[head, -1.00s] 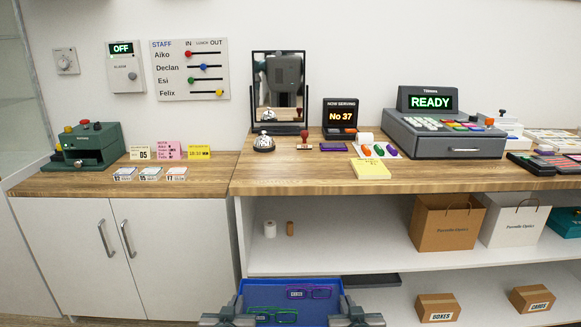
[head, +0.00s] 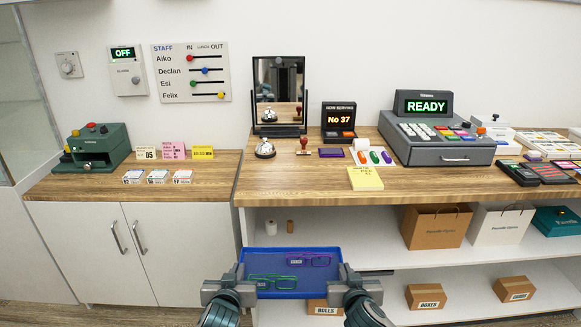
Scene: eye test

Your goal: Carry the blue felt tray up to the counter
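The blue felt tray (head: 315,279) is at the lower middle of the head view, held in front of the open shelves and below the countertop. It looks about level. Purple glasses (head: 319,260) and green glasses (head: 262,281) lie in it, each with a small white tag. My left gripper (head: 238,288) is at its near left corner and my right gripper (head: 338,288) at its near right corner. Both look shut on the tray's sides, though the fingertips are partly hidden. The wooden counter (head: 290,184) is above and beyond the tray.
A yellow notepad (head: 365,179) lies near the counter's front edge, with a bell (head: 265,148), a mirror (head: 279,95) and a cash register (head: 437,135) behind. The front strip left of the notepad is bare. Below are bags (head: 436,228) and boxes (head: 426,296).

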